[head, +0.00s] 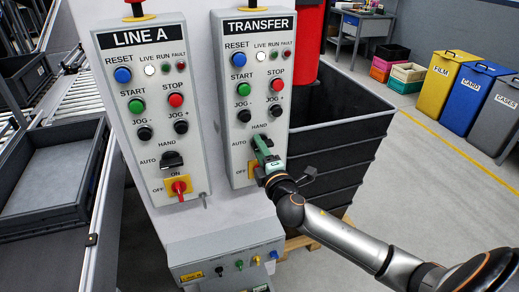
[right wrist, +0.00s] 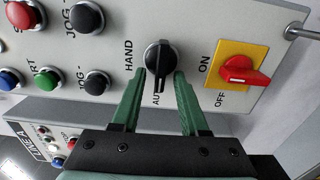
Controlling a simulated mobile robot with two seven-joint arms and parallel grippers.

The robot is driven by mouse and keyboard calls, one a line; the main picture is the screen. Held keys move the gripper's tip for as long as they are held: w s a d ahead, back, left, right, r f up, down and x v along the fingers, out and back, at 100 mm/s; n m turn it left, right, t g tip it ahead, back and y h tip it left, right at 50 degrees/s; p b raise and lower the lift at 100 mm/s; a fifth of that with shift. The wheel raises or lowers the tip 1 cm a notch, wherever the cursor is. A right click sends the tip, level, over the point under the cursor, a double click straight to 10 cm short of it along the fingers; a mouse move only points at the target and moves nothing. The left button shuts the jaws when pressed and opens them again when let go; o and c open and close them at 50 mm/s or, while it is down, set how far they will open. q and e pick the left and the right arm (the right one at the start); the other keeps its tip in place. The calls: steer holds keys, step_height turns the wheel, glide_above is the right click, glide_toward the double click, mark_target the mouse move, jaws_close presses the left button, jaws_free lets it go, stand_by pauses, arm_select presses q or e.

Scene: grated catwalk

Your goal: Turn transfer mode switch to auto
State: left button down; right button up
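The transfer mode switch (right wrist: 159,56) is a black rotary knob with a raised handle, between HAND and AUTO labels. In the right wrist view its handle lies upright in the picture, one end towards AUTO. My right gripper (right wrist: 162,76) has its two green fingers apart, one on each side of the knob, with gaps beside the handle. In the head view my right gripper (head: 261,145) covers most of this switch on the TRANSFER panel (head: 231,165). My left gripper is not in view.
The red ON/OFF switch (right wrist: 241,70) on its yellow plate sits close beside the mode switch. JOG knobs and coloured buttons are above it on the panel. The LINE A panel (head: 148,103) stands to the left with a similar switch. A dark bin (head: 352,140) is behind my right arm.

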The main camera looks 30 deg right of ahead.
steer(key=shift+s, duration=0.1)
steer(key=b+v, duration=0.2)
steer(key=v, duration=1)
steer(key=shift+s, duration=0.25)
steer(key=s+a+f+m+g+y, duration=0.2)
steer(key=s+a+f+m+g, duration=0.1)
steer(key=f, duration=0.7)
steer(key=s+a+f+m+g+y, duration=0.2)
steer(key=f, duration=0.7)
steer(key=s+a+f+m+g+y, duration=0.2)
steer(key=s+a+f+m+g, duration=0.1)
steer(key=s+a+f+m, duration=0.5)
step_height(320, 180, down, 4)
steer(key=shift+s+f+y, duration=0.2)
steer(key=shift+s+y, duration=0.2)
steer(key=shift+s, duration=0.8)
